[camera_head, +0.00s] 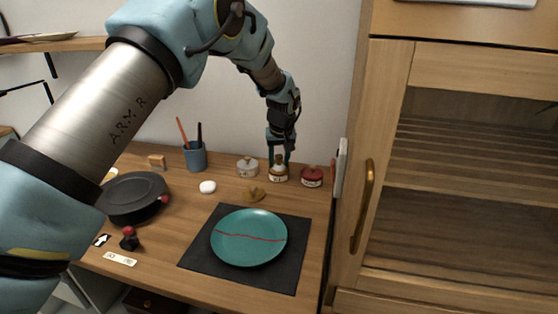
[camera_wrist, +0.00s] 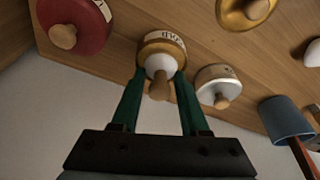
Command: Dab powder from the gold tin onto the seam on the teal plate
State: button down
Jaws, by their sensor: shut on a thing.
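The gold tin (camera_wrist: 165,43) has a gold rim and a pale label; in the head view the tin (camera_head: 278,175) stands at the back of the desk. A white rounded piece with a wooden knob (camera_wrist: 158,88) sits at its top. My gripper (camera_wrist: 160,73) is shut on this knobbed piece from above, with one finger on each side. In the head view my gripper (camera_head: 279,158) reaches down onto the tin and hides its top. The teal plate (camera_head: 248,250) lies flat in front, with a thin red seam (camera_head: 250,238) running across it.
A dark mat (camera_head: 290,277) lies under the plate. A red tin (camera_head: 312,177) and a grey-white tin (camera_head: 247,168) flank the gold one. A wooden cabinet (camera_head: 390,130) stands right.

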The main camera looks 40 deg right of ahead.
aim_at(279, 155)
jog(key=shift+r+p, duration=1.7)
jog(key=shift+r, duration=1.75)
